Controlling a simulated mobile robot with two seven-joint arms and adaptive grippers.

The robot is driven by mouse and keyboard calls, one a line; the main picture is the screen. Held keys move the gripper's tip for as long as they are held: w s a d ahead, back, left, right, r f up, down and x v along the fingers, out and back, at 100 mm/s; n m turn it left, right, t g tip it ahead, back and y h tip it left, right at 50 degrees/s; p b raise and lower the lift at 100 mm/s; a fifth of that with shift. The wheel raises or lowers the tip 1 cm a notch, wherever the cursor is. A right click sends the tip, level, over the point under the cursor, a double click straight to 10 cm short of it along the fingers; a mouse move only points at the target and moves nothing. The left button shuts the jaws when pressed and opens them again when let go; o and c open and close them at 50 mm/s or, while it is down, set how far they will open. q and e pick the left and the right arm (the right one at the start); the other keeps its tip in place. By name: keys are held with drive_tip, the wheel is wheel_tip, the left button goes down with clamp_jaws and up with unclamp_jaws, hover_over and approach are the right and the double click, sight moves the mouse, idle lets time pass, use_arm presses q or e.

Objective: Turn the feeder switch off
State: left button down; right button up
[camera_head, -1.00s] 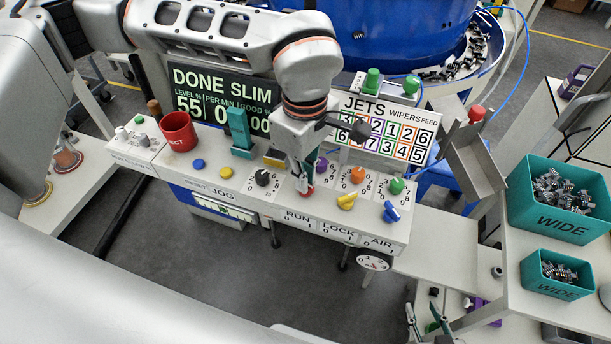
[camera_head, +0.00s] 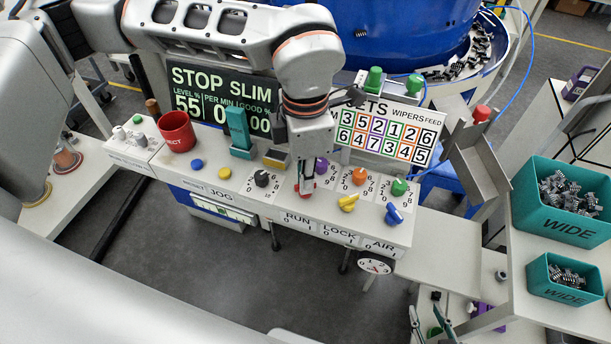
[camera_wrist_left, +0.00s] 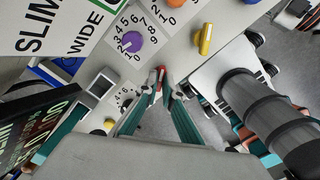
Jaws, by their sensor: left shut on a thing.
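The control panel (camera_head: 240,198) carries a row of switches along its front edge. The RUN label (camera_head: 297,218) is on the front face below my left gripper (camera_head: 305,190). That gripper points down and is shut on a small red switch knob (camera_wrist_left: 160,72), seen between its fingertips (camera_wrist_left: 163,88) in the left wrist view. The fingers mostly hide the knob and its pointer direction. The display (camera_head: 222,100) reads STOP SLIM. A yellow switch (camera_head: 348,203) above LOCK and a blue switch (camera_head: 394,214) above AIR stand to the right. My right gripper (camera_head: 427,318) is open and empty at the lower right.
Black (camera_head: 262,178), purple (camera_head: 321,166), orange (camera_head: 359,176) and green (camera_head: 398,187) dials stand close behind the switches. Teal bins of parts (camera_head: 565,225) stand at the right. A metal chute (camera_head: 478,165) sticks out beside the panel.

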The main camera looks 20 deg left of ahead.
use_arm(q)
drive_tip(key=shift+n, duration=1.1)
drive_tip(key=c, duration=2.2)
unclamp_jaws()
drive_tip(key=shift+r, duration=0.15)
wheel_tip(320, 180, up, 12)
drive_tip(key=shift+f, duration=0.1)
drive_tip(key=shift+s+f, duration=0.1)
